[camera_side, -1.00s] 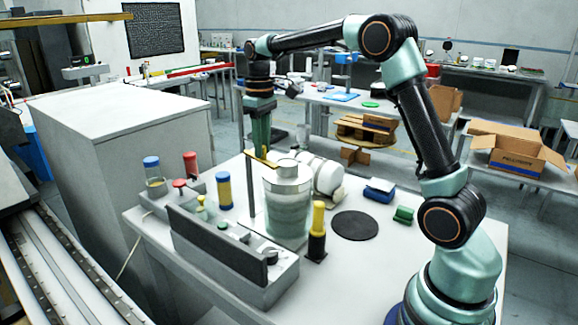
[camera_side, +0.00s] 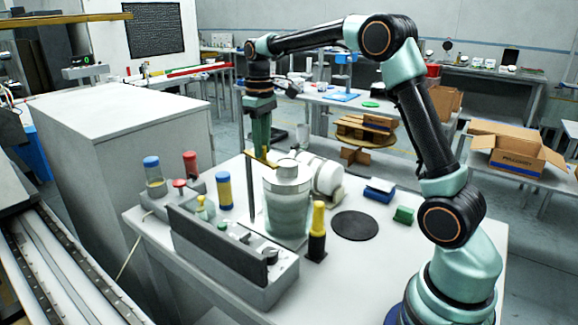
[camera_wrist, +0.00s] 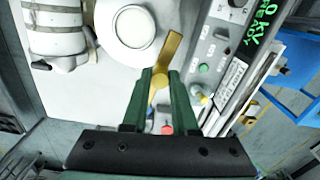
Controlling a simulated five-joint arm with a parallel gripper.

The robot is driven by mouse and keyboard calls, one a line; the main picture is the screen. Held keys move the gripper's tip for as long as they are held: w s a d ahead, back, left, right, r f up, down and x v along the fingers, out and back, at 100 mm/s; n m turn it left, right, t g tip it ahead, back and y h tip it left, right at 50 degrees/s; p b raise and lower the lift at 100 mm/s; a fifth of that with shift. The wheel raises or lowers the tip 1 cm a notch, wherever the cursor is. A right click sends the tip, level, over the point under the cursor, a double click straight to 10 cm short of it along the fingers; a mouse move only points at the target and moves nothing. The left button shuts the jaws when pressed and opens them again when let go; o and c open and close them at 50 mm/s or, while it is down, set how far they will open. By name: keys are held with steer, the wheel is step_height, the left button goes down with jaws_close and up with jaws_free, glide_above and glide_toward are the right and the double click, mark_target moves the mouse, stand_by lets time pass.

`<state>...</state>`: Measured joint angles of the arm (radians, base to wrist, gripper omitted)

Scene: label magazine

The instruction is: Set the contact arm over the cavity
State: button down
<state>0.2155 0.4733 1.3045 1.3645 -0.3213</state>
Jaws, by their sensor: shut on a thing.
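The contact arm is a flat gold bar (camera_wrist: 170,55) on a thin dark upright post (camera_side: 251,197). My gripper (camera_wrist: 161,74) is shut on the contact arm, with a green finger on each side of it in the wrist view. In the side view my gripper (camera_side: 261,147) points down at the top of the post. A large pale round vessel (camera_side: 287,212) with a narrower raised top stands just right of the post. In the wrist view, the bar's free end lies beside the vessel's round top (camera_wrist: 133,26), apart from its rim. I cannot make out an opening in the vessel.
A grey control box with a dark upright panel (camera_side: 215,243) stands in front. A yellow-and-black cylinder (camera_side: 317,232) stands close right of the vessel, and a white horizontal cylinder (camera_side: 325,178) lies behind it. A flat black disc (camera_side: 355,226) lies on the table. Coloured bottles stand left.

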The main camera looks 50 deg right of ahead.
stand_by(0.4)
steer(key=d+n, duration=0.1)
steer(key=n, duration=0.2)
steer(key=d+n, duration=0.1)
steer(key=n, duration=0.1)
steer(key=shift+w+d+r, duration=0.1)
steer(key=shift+d, duration=0.25)
steer(key=c, duration=0.7)
jaws_free()
step_height(320, 180, up, 12)
